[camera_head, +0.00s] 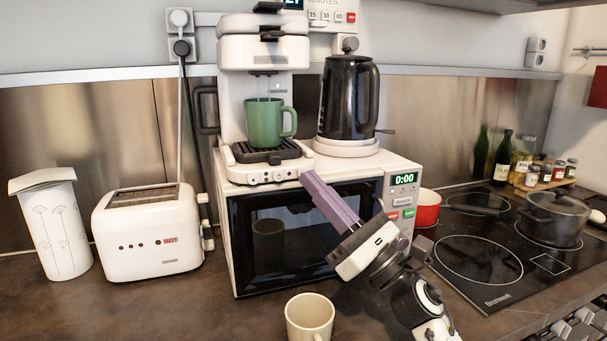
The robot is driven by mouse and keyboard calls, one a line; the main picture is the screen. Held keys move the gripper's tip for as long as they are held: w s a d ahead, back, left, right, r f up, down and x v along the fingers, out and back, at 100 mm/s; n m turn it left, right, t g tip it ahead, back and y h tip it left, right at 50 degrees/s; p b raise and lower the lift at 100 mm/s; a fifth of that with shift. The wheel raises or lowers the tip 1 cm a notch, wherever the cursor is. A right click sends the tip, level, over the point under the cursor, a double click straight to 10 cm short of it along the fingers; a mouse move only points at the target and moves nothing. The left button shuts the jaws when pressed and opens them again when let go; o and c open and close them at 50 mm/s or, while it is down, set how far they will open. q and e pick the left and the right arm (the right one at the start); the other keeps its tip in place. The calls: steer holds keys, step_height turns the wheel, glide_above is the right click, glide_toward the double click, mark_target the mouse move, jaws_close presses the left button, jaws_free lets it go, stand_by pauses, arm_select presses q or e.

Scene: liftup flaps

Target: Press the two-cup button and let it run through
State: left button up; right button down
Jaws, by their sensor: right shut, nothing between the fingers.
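The white coffee machine (232,105) stands on top of the microwave. A green mug (264,125) stands upright on its black drip tray (250,152), below the spout. Faint thin lines show between spout and mug; I cannot tell if they are liquid. Several small round buttons (279,176) sit along the front of the machine's base; their markings are too small to read. My right gripper (311,180) is shut and empty, its purple fingers pointing up and left. Its tips are close to the right end of the button row; I cannot tell if they touch. My left gripper is not in view.
The white microwave (226,240) has a dark door and a 0:00 display. A black kettle (348,100) stands on top, right of the machine. A toaster (150,232) is to the left. A cream mug (310,318) stands in front. The hob (475,255) with pots is at right.

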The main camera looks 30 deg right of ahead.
steer(key=shift+s, duration=0.1)
steer(key=s, duration=0.2)
steer(key=s+a, duration=0.1)
steer(key=s, duration=0.2)
steer(key=shift+a, duration=0.15)
stand_by(0.3)
steer(key=shift+w, duration=0.1)
stand_by(0.6)
